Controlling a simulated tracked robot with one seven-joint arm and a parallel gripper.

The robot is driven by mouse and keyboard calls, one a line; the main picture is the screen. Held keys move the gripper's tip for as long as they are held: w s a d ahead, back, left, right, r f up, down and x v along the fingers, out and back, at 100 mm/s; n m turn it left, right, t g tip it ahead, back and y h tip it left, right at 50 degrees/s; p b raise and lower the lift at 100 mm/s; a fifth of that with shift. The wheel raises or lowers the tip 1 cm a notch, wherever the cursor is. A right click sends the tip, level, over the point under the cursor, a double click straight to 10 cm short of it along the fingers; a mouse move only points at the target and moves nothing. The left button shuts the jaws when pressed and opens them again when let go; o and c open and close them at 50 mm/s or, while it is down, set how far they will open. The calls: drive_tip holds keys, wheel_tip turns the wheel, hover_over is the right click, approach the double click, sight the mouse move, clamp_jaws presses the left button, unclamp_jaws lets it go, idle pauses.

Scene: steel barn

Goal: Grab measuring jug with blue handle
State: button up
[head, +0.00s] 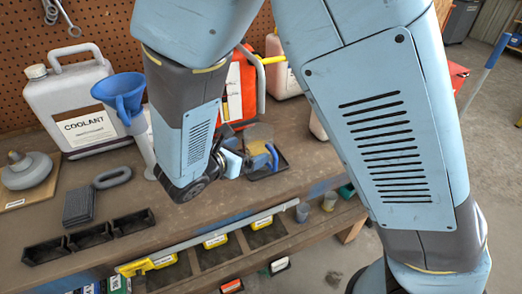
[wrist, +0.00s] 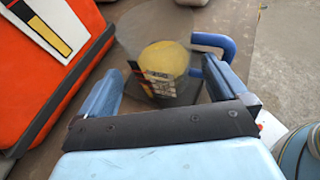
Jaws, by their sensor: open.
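The measuring jug (wrist: 165,62) is clear, with yellow in it, dark and pale markings on its side and a blue handle (wrist: 226,46) on its right. In the wrist view it stands between and just beyond the two blue fingers of my gripper (wrist: 162,76), which is open and empty. In the head view the jug (head: 260,134) is partly hidden behind my gripper (head: 240,160), with its blue handle (head: 272,156) showing at the right. I cannot tell whether either finger touches the jug.
An orange-red container (wrist: 42,60) stands close to the left finger. A coolant jug (head: 75,100) and a blue funnel (head: 122,92) stand at left. Small black bins (head: 90,236) line the front edge.

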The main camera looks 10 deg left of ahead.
sight(258, 149)
drive_tip(key=shift+s+f+x, duration=0.1)
drive_tip(key=shift+f+x, duration=0.05)
drive_tip(key=shift+x, duration=0.95)
drive_tip(key=shift+s+f+x, duration=0.1)
drive_tip(key=shift+f+x, duration=0.05)
drive_tip(key=shift+x, duration=0.9)
drive_tip(key=shift+s+f+x, duration=0.1)
drive_tip(key=shift+f+x, duration=0.05)
drive_tip(key=shift+x, duration=0.95)
drive_tip(key=c, duration=1.1)
drive_tip(key=shift+r, duration=0.15)
